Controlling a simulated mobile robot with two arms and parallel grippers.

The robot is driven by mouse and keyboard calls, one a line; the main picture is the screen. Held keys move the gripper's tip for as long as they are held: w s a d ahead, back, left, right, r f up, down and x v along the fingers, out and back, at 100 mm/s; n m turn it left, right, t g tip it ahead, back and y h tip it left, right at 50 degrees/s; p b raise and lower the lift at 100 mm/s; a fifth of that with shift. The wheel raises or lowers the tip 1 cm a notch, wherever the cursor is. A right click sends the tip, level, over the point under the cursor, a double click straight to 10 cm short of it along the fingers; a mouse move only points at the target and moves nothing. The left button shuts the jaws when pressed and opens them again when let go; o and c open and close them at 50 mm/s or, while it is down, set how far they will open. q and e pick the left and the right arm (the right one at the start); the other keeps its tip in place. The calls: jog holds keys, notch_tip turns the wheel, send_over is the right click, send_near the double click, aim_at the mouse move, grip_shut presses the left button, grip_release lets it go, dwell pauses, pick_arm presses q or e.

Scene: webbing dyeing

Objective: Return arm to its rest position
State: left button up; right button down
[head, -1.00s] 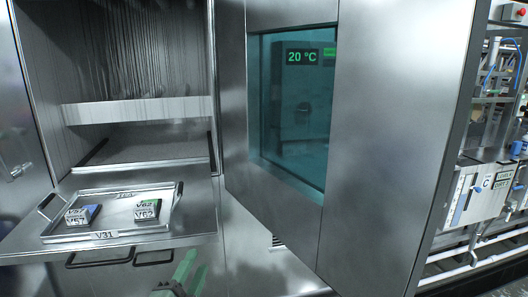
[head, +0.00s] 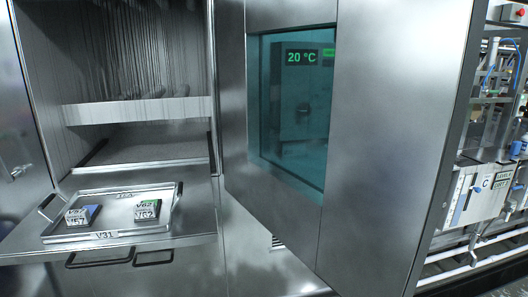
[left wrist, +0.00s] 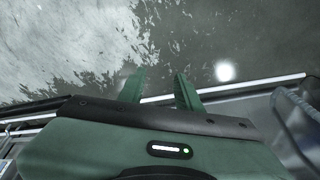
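My left gripper (left wrist: 160,90) shows in the left wrist view as two green fingers standing apart with nothing between them. It is open and empty, above a wet-looking grey surface. It does not show in the head view now. My right gripper is in neither view.
A metal tray marked V31 (head: 103,236) lies on a pulled-out shelf (head: 200,226) of a steel cabinet. It bears two labelled blocks, V57 (head: 77,218) and V62 (head: 146,210). An open steel door (head: 390,120) with a 20 °C window (head: 292,120) stands in the middle. Machinery (head: 490,190) is at right.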

pick_arm(q)
notch_tip(320, 180, down, 22)
jog(key=s+g, duration=0.1)
jog(key=s, duration=0.2)
jog(key=s+a+f+g, duration=0.1)
jog(key=s+a+f, duration=0.2)
jog(key=s+f, duration=1.2)
jog(key=shift+s+f, duration=0.15)
jog(key=shift+s, duration=0.6)
